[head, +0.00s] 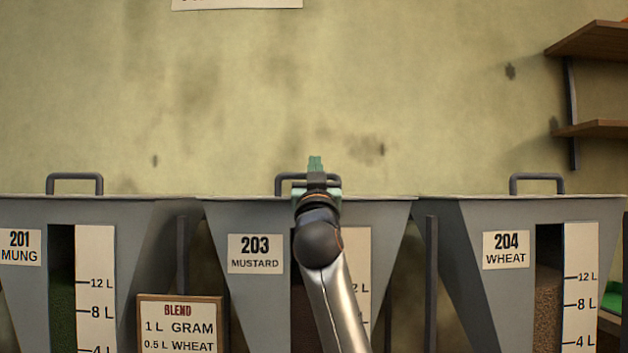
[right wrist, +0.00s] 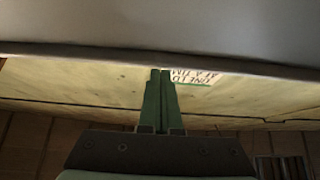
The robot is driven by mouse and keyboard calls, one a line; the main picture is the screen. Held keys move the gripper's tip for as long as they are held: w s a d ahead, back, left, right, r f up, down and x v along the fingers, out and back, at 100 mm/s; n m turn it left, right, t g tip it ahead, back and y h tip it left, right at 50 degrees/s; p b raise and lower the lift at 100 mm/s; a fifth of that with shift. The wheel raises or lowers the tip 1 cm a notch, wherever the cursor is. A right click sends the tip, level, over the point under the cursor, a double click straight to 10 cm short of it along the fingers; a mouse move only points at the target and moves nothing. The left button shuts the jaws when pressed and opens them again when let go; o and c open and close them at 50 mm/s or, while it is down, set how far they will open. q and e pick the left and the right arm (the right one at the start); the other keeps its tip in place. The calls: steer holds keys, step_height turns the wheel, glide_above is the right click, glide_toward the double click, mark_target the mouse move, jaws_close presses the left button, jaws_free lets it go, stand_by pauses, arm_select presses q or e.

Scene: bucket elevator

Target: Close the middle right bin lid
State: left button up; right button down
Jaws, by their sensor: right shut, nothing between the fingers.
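The grey bin marked 203 MUSTARD (head: 226,220) stands in the middle of the head view. Its thin lid (head: 235,197) lies flat along the bin's top edge, level with the lids on both sides. The lid's dark handle (head: 283,184) is partly hidden behind my right gripper. My right gripper (head: 315,163) has its green fingers shut and empty, at the handle; I cannot tell whether it touches. In the right wrist view the shut fingers (right wrist: 160,75) point at the edge of a grey surface (right wrist: 160,30), probably the lid or bin. My left gripper is not in view.
Bin 201 MUNG (head: 20,275) stands at left and bin 204 WHEAT (head: 490,290) at right, lids flat. A BLEND board (head: 180,325) stands low between bins. Wooden shelves (head: 598,40) are at upper right.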

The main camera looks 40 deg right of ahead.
steer(key=r, duration=0.1)
steer(key=r+p, duration=0.1)
steer(key=shift+s+a+r, duration=0.15)
steer(key=shift+s+r, duration=0.2)
steer(key=shift+r, duration=0.05)
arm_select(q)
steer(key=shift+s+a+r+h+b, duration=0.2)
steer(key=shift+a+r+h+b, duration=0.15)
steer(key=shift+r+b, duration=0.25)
arm_select(e)
steer(key=s+a+f, duration=0.4)
steer(key=s+f, duration=0.1)
steer(key=f, duration=0.3)
steer(key=shift+a+f, duration=0.15)
steer(key=shift+f, duration=0.1)
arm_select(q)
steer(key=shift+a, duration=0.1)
